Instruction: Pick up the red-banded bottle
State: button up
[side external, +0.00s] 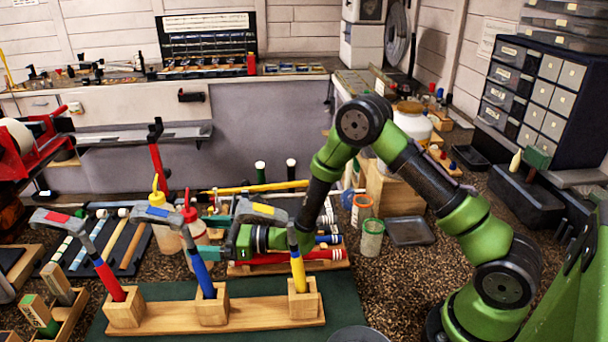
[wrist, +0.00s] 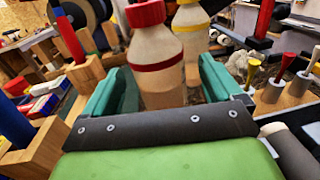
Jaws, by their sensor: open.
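The red-banded bottle (side external: 194,238) is a pale squeeze bottle with a red cap, standing upright left of my gripper (side external: 214,237) in the side external view. In the wrist view the red-banded bottle (wrist: 157,65) is close ahead, with its band above the jaw line. My gripper (wrist: 160,92) is open there, one teal finger to each side of the bottle's lower body. No finger is clearly touching it. The bottle's base is hidden behind my gripper's front edge. In the side view a blue-handled hammer partly covers the bottle and fingers.
A yellow-banded bottle (side external: 164,229) stands right beside the red one; it also shows behind it in the wrist view (wrist: 191,28). A wooden stand (side external: 250,316) with several upright hammers is in front. A rack with long red tools lies under my arm.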

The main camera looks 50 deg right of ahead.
jog(key=shift+x, duration=1.6)
jog(key=shift+f, duration=0.1)
jog(key=shift+s, duration=0.1)
jog(key=shift+c, duration=0.3)
jog(key=c, duration=1.1)
notch_tip(320, 180, up, 10)
jog(key=shift+r, duration=0.1)
